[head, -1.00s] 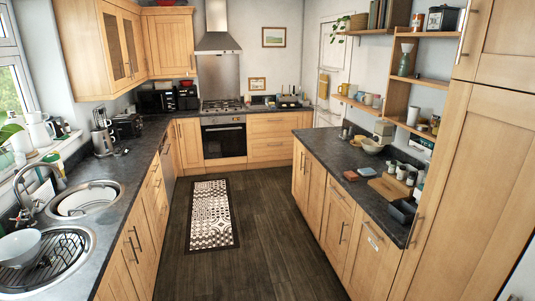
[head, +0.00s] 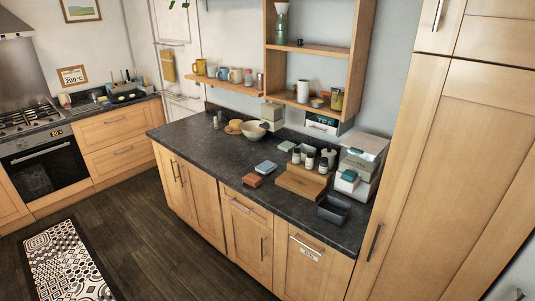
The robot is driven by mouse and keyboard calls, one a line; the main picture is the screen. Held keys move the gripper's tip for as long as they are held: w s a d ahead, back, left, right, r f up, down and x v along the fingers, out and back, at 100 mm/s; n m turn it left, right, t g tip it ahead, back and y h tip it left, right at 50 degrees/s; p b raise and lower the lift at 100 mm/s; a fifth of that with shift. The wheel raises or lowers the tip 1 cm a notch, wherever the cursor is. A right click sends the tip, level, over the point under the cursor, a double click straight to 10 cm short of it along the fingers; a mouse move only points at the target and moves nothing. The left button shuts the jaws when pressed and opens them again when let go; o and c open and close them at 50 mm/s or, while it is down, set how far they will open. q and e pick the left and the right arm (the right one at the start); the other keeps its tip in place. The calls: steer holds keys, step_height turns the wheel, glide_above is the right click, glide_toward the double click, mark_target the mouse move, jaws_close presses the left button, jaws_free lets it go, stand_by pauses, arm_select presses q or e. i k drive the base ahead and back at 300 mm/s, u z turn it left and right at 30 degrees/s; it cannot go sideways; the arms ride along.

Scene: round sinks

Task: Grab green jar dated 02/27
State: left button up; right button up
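No date can be read on any jar from here. A small greenish-yellow jar (head: 337,99) stands at the right end of the lower wall shelf. Several small jars with dark and white parts (head: 309,160) stand at the wooden board on the right counter; their labels are too small to read. A pale green vessel (head: 281,27) with a flared white top stands on a higher shelf. Neither of my grippers shows in the head view.
A dark counter (head: 215,148) holds a cream bowl (head: 252,131), a wooden board (head: 302,181), a black tray (head: 334,209) and stacked boxes (head: 362,160). Mugs (head: 223,73) line a wall shelf. A tall cabinet (head: 440,170) bounds the right. Dark floor (head: 150,235) is clear before the counter.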

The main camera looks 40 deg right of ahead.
mark_target(296, 155)
steer(key=i, duration=2.2)
steer(key=z, duration=2.9)
